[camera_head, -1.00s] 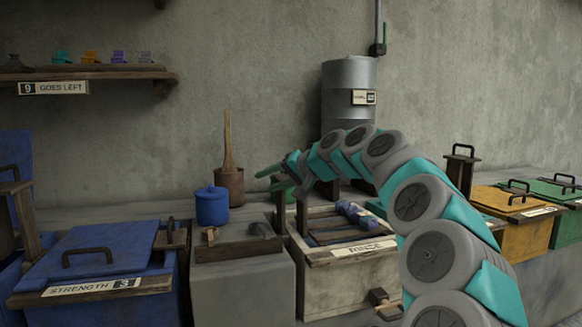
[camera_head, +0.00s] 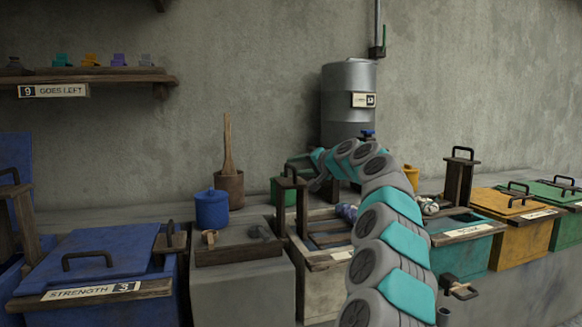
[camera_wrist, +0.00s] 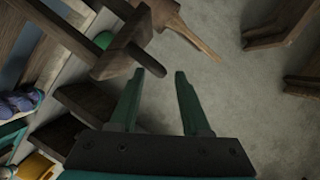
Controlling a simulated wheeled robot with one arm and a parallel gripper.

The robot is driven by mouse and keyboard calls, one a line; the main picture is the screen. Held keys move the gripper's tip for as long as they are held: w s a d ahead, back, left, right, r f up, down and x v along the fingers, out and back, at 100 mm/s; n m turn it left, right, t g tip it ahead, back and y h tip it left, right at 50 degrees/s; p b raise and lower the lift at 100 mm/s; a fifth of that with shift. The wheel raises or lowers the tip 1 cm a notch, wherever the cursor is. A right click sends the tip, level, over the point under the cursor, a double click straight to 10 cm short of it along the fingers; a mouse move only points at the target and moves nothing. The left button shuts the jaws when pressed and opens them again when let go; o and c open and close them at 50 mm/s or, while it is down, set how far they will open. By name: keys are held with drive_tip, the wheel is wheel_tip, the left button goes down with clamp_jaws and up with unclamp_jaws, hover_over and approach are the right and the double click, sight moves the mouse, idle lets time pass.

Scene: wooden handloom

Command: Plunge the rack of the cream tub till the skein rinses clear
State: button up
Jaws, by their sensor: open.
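The cream tub (camera_head: 318,290) stands in the middle of the head view, its right part hidden by my arm. Its rack shows as wooden slats (camera_head: 325,240) with an upright post and a dark handle (camera_head: 290,171) at the left. My gripper (camera_head: 297,158) is open, close above and behind the handle.
A blue pot (camera_head: 211,207) and a mortar with pestle (camera_head: 229,187) stand left. A teal tub (camera_head: 465,255) and a yellow tub (camera_head: 500,235) stand right. The blue tub (camera_head: 100,255) is at the far left. A metal tank (camera_head: 348,95) stands behind.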

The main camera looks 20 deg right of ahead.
sight(291, 168)
drive_tip(key=shift+p+x, duration=0.45)
drive_tip(key=shift+x, duration=1.35)
drive_tip(key=shift+c, duration=0.4)
clamp_jaws()
drive_tip(key=shift+f, duration=0.1)
